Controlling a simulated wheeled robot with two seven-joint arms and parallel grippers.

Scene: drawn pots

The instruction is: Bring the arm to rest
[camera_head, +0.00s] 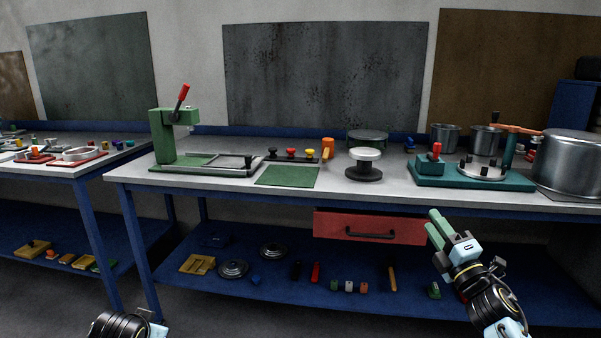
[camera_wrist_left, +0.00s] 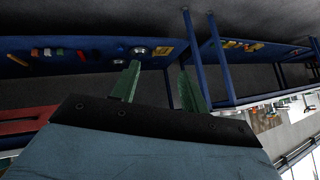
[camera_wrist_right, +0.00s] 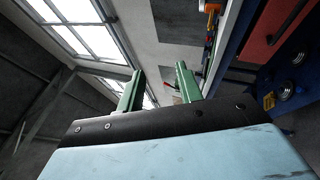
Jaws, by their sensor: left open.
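My right gripper (camera_head: 432,218) is in front of the workbench's right half, near the red drawer, with its green fingers pointing up and left. In the right wrist view its two fingers (camera_wrist_right: 160,68) stand apart with nothing between them. Only a black and pale blue part of my left arm (camera_head: 125,325) shows at the bottom left of the head view; its fingers are out of that frame. In the left wrist view my left gripper (camera_wrist_left: 158,66) is open and empty, with dark floor and the blue lower shelf beyond it.
The workbench (camera_head: 225,183) carries a green press (camera_head: 165,140), a white-topped stand (camera_head: 365,155), a teal fixture (camera_head: 470,182) and a large steel pot (camera_head: 575,165). A red drawer (camera_head: 335,226) hangs below its top. The lower shelf (camera_head: 330,260) holds lids and small parts.

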